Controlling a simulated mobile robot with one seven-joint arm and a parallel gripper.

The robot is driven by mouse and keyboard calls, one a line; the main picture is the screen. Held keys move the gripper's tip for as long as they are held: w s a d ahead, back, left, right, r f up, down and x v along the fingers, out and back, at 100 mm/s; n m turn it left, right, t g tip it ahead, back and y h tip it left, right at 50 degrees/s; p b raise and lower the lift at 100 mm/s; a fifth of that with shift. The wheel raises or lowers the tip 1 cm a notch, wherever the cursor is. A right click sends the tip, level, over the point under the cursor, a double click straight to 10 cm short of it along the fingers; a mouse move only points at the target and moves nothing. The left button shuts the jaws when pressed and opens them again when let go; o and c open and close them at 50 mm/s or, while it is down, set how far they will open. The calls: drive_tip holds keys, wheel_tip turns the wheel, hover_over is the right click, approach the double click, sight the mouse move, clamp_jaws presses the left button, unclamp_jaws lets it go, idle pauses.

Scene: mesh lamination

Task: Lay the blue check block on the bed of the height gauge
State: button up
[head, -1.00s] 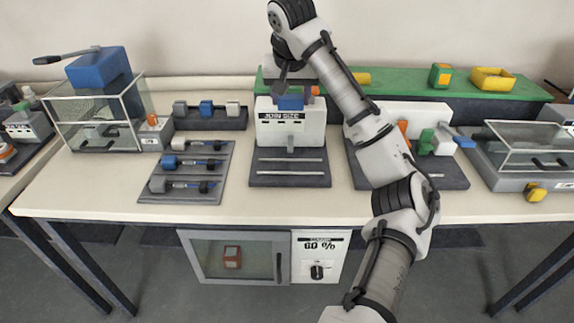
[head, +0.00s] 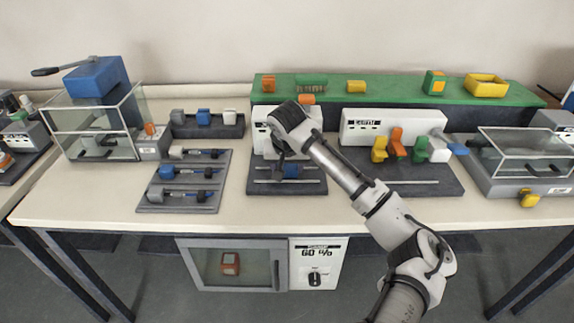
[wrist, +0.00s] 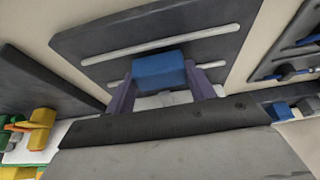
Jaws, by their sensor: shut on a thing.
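My gripper (head: 283,168) is shut on the blue check block (head: 291,172), which also shows between the two purplish fingers in the wrist view (wrist: 158,66). The block is over the dark bed (head: 258,187) of a white-bodied device, taken as the height gauge (head: 260,128), partly hidden behind my arm. The bed, with two pale rails, fills the upper wrist view (wrist: 75,42). The block appears close above the bed near the rails. I cannot tell whether it touches.
A similar white unit (head: 375,122) with a dark plate and coloured handles stands to the right. A dark tray (head: 150,208) with several tools lies left. A dark rack (head: 180,131) holds small blocks. A green shelf (head: 390,92) runs behind. The bench front is clear.

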drive_tip(key=shift+f, duration=0.2)
drive_tip(key=o, duration=1)
drive_tip(key=shift+r, duration=0.25)
drive_tip(key=b+v, duration=0.1)
drive_tip(key=v, duration=1)
drive_tip(key=shift+s+r+b, duration=0.25)
drive_tip(key=shift+r+b, duration=0.1)
drive_tip(key=shift+a, duration=0.1)
